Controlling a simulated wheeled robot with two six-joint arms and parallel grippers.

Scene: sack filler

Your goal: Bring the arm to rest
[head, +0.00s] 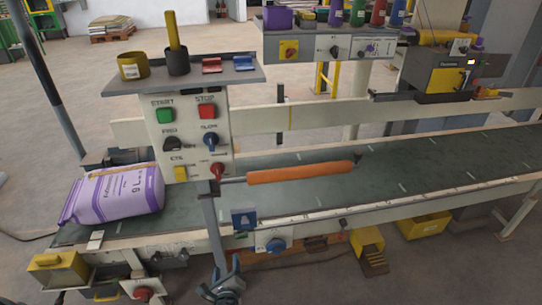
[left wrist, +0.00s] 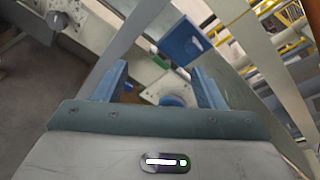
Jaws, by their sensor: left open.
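My left gripper (head: 222,282) is low at the bottom middle of the head view, in front of the conveyor's near side. In the left wrist view its two blue fingers (left wrist: 158,85) stand apart with nothing held between them. Beyond the fingers, a blue knob (left wrist: 172,100) on a pale plate shows in the gap, with a blue switch (left wrist: 180,42) above it. In the head view the blue knob (head: 275,245) and the blue switch (head: 244,218) are on the conveyor's front rail, to the right of the gripper. My right gripper is in neither view.
A control panel (head: 187,135) stands above the conveyor belt (head: 400,165). An orange bar (head: 300,172) sticks out right of it. A purple sack (head: 115,195) lies on the belt's left end. Yellow bins (head: 424,226) are low at the right. Floor at far left is open.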

